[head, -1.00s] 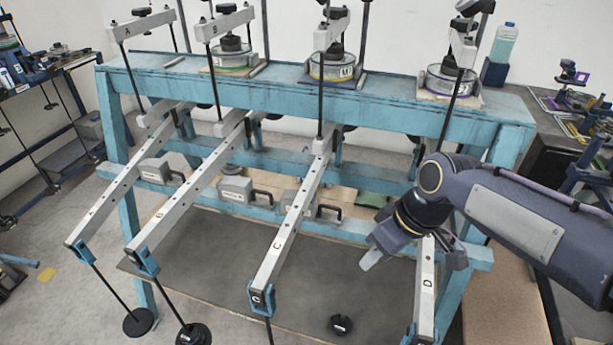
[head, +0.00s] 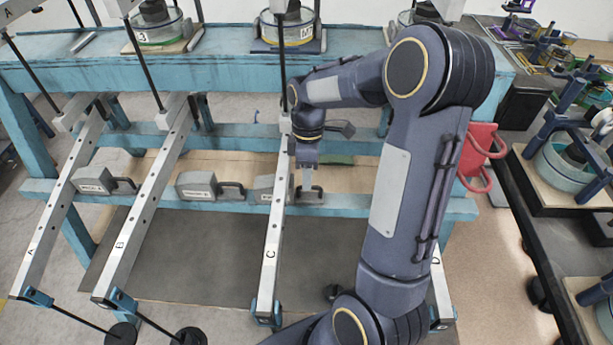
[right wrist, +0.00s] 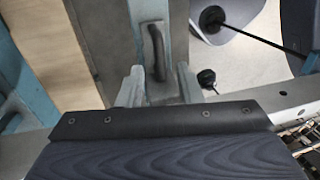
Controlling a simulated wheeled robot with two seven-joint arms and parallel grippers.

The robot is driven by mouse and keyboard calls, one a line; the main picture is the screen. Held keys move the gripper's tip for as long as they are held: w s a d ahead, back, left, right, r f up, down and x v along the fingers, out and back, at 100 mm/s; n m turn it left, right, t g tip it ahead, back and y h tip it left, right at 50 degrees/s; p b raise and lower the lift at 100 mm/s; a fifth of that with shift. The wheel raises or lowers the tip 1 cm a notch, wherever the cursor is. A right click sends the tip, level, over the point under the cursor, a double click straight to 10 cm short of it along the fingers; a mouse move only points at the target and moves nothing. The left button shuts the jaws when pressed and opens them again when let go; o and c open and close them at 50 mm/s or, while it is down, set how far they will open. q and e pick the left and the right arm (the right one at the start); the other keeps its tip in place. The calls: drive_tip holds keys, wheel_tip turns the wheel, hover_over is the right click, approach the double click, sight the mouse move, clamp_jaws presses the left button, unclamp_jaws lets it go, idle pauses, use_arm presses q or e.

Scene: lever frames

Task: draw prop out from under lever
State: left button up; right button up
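Four pale levers cross the blue frame: lever A (head: 55,210), lever B (head: 145,205), lever C (head: 274,230) and lever D (head: 440,290), mostly hidden by my right arm. Grey props with dark handles sit on the lower beam: one between A and B (head: 103,172), one between B and C (head: 197,187), and one at lever C (head: 270,186), partly hidden by it. My right gripper (head: 309,188) points down beside lever C, at that prop's handle. In the right wrist view its fingers (right wrist: 162,82) are apart, with the dark handle (right wrist: 155,50) between or just beyond them; contact is unclear. My left gripper is out of view.
Weights in round pans (head: 288,27) stand on the blue top beam (head: 230,70). Thin dark rods run down from above. A red piece with handles (head: 480,155) is at the frame's right end. A dark side table with equipment stands at right. The floor mat (head: 200,255) is largely clear.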

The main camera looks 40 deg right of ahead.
drive_tip(key=shift+s+f, duration=0.15)
drive_tip(key=shift+f, duration=0.55)
clamp_jaws()
